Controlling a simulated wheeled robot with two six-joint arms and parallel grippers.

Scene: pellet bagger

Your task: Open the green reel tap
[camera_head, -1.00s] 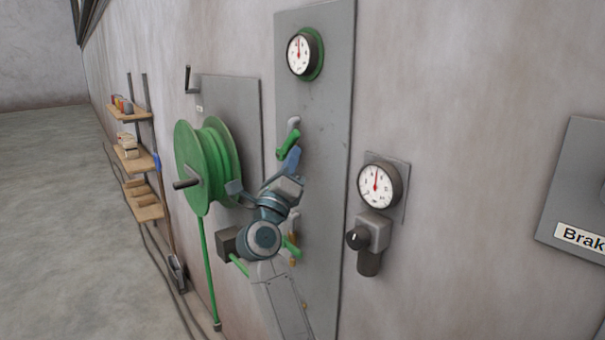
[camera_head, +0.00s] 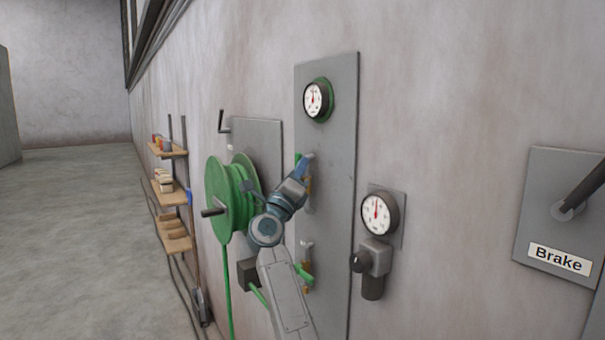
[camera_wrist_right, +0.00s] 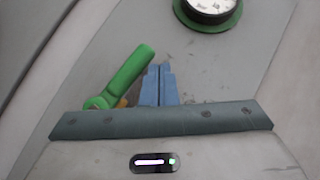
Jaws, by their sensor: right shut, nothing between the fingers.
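A tap with a green lever handle (camera_wrist_right: 130,75) shows in the right wrist view, its pivot at lower left and its free end up and to the right. My right gripper (camera_wrist_right: 159,85) has its blue fingers shut and empty, just right of the lever; I cannot tell if they touch. A second tap with a green handle (camera_head: 304,273) is lower on the panel, partly behind my arm. My left gripper is out of view.
The green hose reel (camera_head: 232,195) with its crank is left of my arm. A green-rimmed gauge (camera_head: 317,100) is above the upper tap. A second gauge (camera_head: 380,213) and a black knob (camera_head: 360,262) are to the right. A Brake panel (camera_head: 540,215) is at far right.

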